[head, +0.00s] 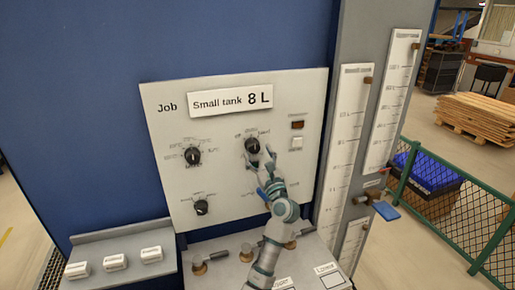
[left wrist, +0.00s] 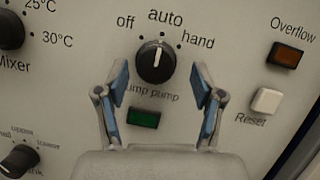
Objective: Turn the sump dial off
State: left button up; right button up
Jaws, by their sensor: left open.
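The sump dial is a round black knob (head: 252,145) on the grey panel (head: 222,201), right of centre. In the left wrist view the black knob (left wrist: 156,62) has its white pointer line up at "auto", between "off" on the left and "hand" on the right. My left gripper (head: 262,163) is in front of the panel just below the dial. In the left wrist view its two fingers (left wrist: 159,76) are open, one on each side of the dial's lower part, with nothing held.
A green lamp (left wrist: 143,119) is below the dial. An orange Overflow lamp (left wrist: 286,55) and white Reset button (left wrist: 267,101) are to the right. The mixer dial (head: 192,156) and another black dial (head: 201,207) are left. Brass valves (head: 199,266) stand below.

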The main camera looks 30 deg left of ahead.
aim_at(253, 153)
pick_arm(q)
jog(key=a, duration=0.1)
jog(key=w+a, duration=0.1)
jog(key=a, duration=0.1)
jog(key=shift+a+r, duration=0.2)
jog(key=shift+a, duration=0.05)
jog(key=shift+w+d+r, duration=0.1)
jog(key=shift+d+r, duration=0.05)
jog(key=shift+d, duration=0.8)
jog(key=c, duration=0.4)
jog(key=shift+r, duration=0.2)
jog(key=c, duration=0.7)
jog(key=shift+s+a, duration=0.2)
jog(key=shift+a, duration=0.1)
jog(key=shift+c, duration=0.2)
jog(key=shift+w+f, duration=0.1)
